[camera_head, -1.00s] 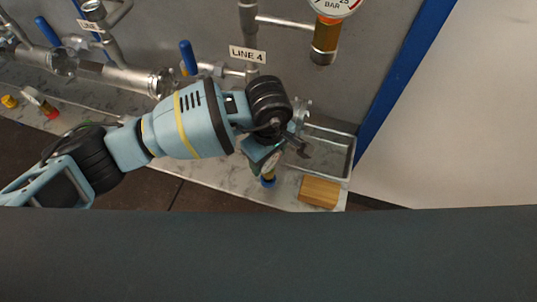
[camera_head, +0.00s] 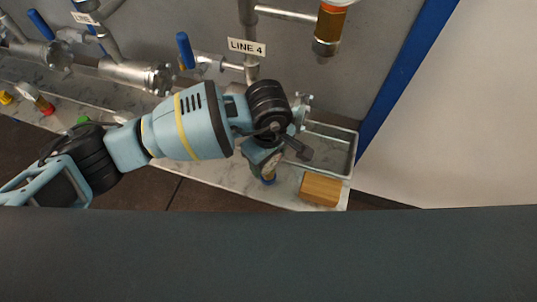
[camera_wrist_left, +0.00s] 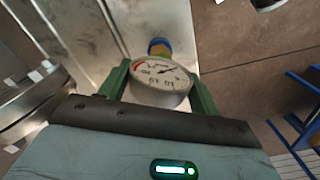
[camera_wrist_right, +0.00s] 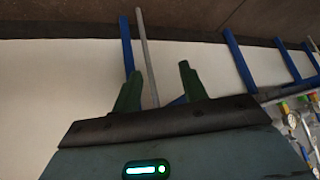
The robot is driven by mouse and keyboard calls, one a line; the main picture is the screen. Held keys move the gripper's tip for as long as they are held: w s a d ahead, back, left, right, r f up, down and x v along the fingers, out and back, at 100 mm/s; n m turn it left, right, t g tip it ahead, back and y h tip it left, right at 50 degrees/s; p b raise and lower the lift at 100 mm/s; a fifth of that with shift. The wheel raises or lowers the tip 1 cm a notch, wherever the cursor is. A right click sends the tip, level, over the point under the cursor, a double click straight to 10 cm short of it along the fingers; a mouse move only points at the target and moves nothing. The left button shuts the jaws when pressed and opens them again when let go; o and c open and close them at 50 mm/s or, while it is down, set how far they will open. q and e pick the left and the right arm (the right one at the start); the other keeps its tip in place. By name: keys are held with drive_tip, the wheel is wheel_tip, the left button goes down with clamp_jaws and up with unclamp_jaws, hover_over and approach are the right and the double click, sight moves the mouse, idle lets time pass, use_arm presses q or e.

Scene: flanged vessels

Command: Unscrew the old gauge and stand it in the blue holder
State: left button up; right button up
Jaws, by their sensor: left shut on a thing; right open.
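A round white-faced gauge (camera_wrist_left: 160,76) sits between the green fingers of my left gripper (camera_wrist_left: 158,82), which is shut on it. Its dial has a red arc and a dark needle. A blue piece (camera_wrist_left: 159,46), apparently the blue holder, shows at the gauge's brass lower end; I cannot tell whether the stem is inside it or just over it.
A wooden block (camera_head: 320,189) lies at the counter's right end, beside a metal tray (camera_head: 343,150). Pipes with blue valve handles (camera_head: 185,50) and the LINE 4 label (camera_head: 247,47) stand behind. A red-capped gauge (camera_head: 42,103) lies at the left.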

use_arm(q)
drive_tip(key=shift+f, duration=0.15)
drive_tip(key=o, duration=1.3)
drive_tip(key=shift+c, duration=0.2)
use_arm(e)
drive_tip(key=shift+s+f, duration=0.1)
drive_tip(key=shift+s, duration=0.15)
drive_tip(key=shift+w, duration=0.15)
use_arm(q)
wheel_tip(320, 180, up, 6)
drive_tip(key=shift+r, duration=0.95)
use_arm(e)
drive_tip(key=shift+w+a, duration=0.1)
drive_tip(key=shift+w, duration=0.1)
drive_tip(key=shift+s, duration=0.1)
